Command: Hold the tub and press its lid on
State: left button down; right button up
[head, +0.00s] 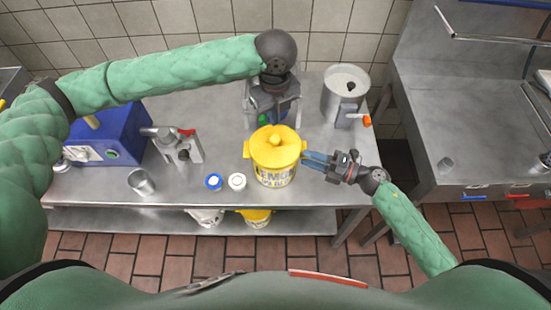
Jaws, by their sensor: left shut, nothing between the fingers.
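The yellow tub (275,176) with lettering on its front stands upright near the front edge of the steel table. Its yellow lid (289,148), with a round knob, sits on top; I cannot tell whether it is fully seated. My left gripper (267,118) is shut and empty, just behind the lid; whether it touches the lid is unclear. My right gripper (305,158) comes from the right with its blue fingers at the tub's right side, by the side handle. The fingers lie close together, but their tips are too small to tell whether they grip it.
A steel pot (345,88) stands behind right. A blue machine (105,135) and grey device (178,147) fill the left.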

jog(key=v, duration=1.2)
